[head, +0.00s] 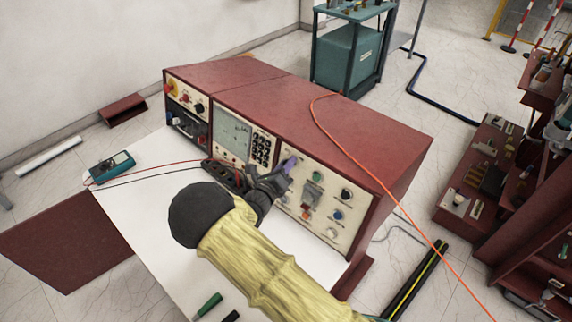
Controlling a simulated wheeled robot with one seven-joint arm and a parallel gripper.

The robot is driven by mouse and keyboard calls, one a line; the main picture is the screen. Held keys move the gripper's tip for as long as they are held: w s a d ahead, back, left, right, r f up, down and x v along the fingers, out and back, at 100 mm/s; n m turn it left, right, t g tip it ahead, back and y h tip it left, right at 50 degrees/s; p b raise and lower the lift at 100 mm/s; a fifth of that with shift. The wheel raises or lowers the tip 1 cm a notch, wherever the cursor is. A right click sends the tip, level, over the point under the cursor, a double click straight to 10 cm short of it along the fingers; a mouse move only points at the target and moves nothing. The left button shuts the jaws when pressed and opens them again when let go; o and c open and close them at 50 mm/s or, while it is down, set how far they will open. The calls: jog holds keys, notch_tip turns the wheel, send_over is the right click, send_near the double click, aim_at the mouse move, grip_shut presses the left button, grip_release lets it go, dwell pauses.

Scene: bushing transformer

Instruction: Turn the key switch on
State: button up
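A long red control console (300,95) stands on a white table (160,200), its cream front panels facing me. The right panel (338,200) carries several round knobs and buttons and a small grey-green switch (312,190). The left panel (186,97) has a red and yellow button and small dark knobs. I cannot make out which control is the key switch. My gripper (286,168), dark grey with a purple part at its tip, is at the upper left of the right panel. Whether it touches the panel is unclear.
A teal meter (111,166) with red and black leads lies on the table's left. An orange cable (352,155) runs over the console's top and down its right. A green-handled tool (208,304) lies near the front. Red shelving (535,200) stands at right, a teal cart (350,60) behind.

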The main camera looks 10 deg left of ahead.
grip_shut()
jog(key=shift+f+m+b, duration=0.1)
jog(key=shift+m+b, duration=0.25)
jog(key=shift+m, duration=0.15)
jog(key=m+h+b, duration=0.1)
jog(key=m, duration=0.2)
jog(key=shift+h+b, duration=0.35)
jog(key=shift+h, duration=0.05)
jog(key=m+b, duration=0.1)
jog(key=m, duration=0.1)
jog(key=m+h+b, duration=0.1)
jog(key=m, duration=0.1)
jog(key=shift+m+h, duration=0.3)
jog(key=shift+m, duration=0.1)
jog(key=m+g+h+b, duration=0.1)
jog(key=m, duration=0.2)
jog(key=m+g+h+b, duration=0.1)
jog(key=m+b, duration=0.1)
jog(key=m, duration=0.2)
jog(key=m+g+h+b, duration=0.1)
jog(key=m, duration=0.2)
jog(key=m+g+h+b, duration=0.1)
jog(key=m, duration=0.2)
jog(key=shift+s+d+m+b, duration=0.1)
jog(key=shift+m+b, duration=0.3)
